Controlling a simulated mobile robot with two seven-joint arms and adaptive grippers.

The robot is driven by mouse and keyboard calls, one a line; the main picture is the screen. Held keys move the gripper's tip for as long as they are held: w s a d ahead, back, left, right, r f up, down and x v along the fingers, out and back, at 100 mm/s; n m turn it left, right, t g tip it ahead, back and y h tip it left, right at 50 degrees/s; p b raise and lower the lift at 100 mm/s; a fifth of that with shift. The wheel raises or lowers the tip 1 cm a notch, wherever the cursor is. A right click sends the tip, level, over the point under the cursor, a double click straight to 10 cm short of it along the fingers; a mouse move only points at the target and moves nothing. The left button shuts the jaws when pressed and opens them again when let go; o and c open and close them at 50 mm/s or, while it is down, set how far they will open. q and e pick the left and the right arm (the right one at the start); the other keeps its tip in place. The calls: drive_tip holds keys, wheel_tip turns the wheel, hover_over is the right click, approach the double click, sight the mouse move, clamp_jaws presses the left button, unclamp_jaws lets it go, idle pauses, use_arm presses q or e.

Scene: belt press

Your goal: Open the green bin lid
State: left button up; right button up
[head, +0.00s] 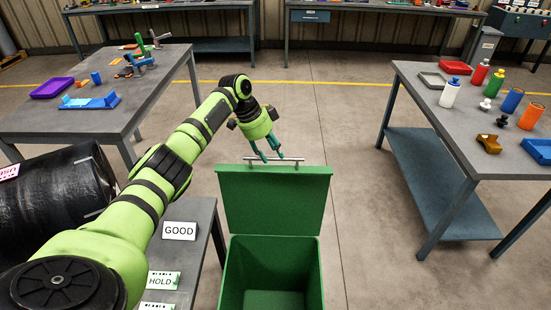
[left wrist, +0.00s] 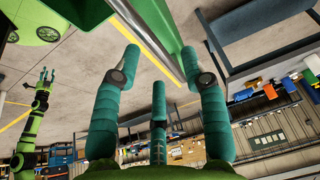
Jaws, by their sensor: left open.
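The green bin (head: 272,272) stands on the floor in front of me in the head view, and its inside is in sight. Its green lid (head: 274,200) is raised and stands about upright at the far side. A metal bar handle (head: 285,160) runs along the lid's top edge. My left gripper (head: 268,156) is at the left part of this handle, with its teal fingers pointing down. In the left wrist view the fingers (left wrist: 160,75) are spread, with the metal bar (left wrist: 148,40) passing between them. I cannot tell whether a finger touches the bar. My right gripper is not in the head view.
A side table with GOOD (head: 180,231) and HOLD (head: 163,280) signs stands left of the bin, beside a black drum (head: 55,195). A grey table (head: 455,125) with bottles stands at the right. Open floor lies beyond the bin.

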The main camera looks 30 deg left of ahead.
use_arm(q)
drive_tip(key=v, duration=0.8)
